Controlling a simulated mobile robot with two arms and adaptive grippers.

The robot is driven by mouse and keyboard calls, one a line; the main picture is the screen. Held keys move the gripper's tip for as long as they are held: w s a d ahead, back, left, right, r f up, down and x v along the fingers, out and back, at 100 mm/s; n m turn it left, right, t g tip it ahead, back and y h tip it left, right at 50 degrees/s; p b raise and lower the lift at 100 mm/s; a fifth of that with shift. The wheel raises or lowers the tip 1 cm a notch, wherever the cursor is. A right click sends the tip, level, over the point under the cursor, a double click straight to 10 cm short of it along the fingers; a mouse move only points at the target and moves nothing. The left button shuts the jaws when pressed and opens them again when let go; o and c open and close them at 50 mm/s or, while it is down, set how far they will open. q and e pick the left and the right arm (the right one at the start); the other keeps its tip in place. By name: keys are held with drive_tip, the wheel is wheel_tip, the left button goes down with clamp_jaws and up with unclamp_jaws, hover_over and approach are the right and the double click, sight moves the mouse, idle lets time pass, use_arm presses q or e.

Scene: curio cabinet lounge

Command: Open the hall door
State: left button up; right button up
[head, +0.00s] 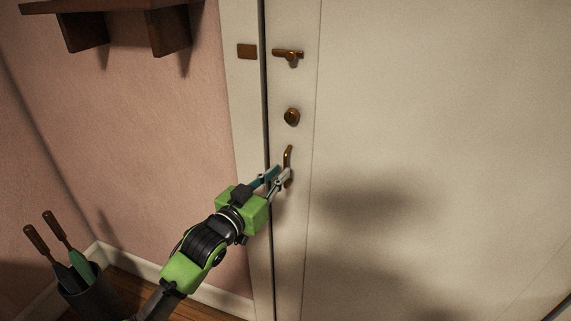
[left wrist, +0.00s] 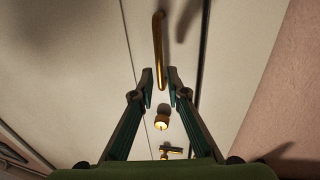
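The hall door (head: 430,130) is cream-white and stands flush, or nearly flush, with its frame (head: 244,110), with a thin dark gap along its left edge. A brass pull handle (head: 288,156) is mounted upright near that edge. It also shows in the left wrist view (left wrist: 159,40). My left gripper (head: 279,175) is at the handle's lower part. In the left wrist view its fingers (left wrist: 159,74) are apart, with the handle's end between the tips and visible space on both sides. My right gripper is in neither view.
Above the handle are a round brass lock (head: 291,116) and a brass latch (head: 288,54), which stops short of the gap; a brass plate (head: 247,51) is on the frame. A wooden shelf (head: 120,6) and a bin with tools (head: 92,296) are at left.

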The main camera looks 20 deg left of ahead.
sight(286, 187)
use_arm(q)
drive_tip(key=shift+x, duration=2.2)
clamp_jaws()
